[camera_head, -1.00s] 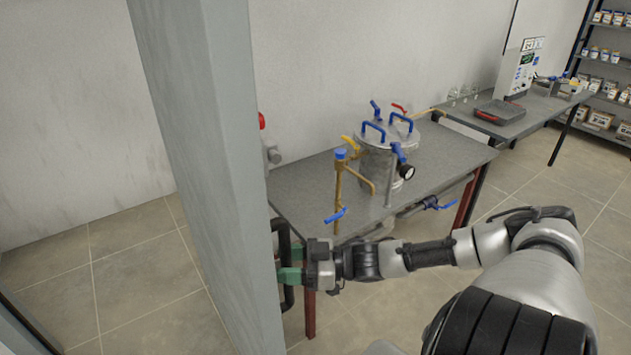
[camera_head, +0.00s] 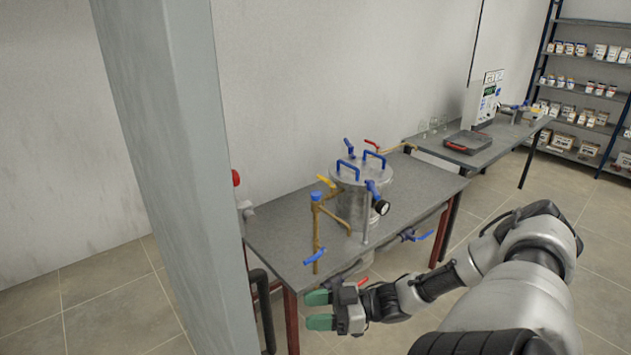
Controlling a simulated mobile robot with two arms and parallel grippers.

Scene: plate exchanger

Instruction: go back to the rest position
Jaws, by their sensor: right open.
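My right gripper (camera_head: 319,310) has green fingertips and is open and empty. It points left, in front of the near edge of the grey table (camera_head: 290,235), close to the table's red leg (camera_head: 291,322). A dark pipe (camera_head: 263,310) stands to its left, apart from the fingers. My right arm reaches in from the lower right. My left gripper is not in view.
A grey wall edge (camera_head: 180,180) stands close on the left. The table holds a steel vessel (camera_head: 352,200) with blue handles and a brass pipe (camera_head: 317,230). A second table (camera_head: 500,145) and shelves (camera_head: 585,95) stand behind. Floor at right is clear.

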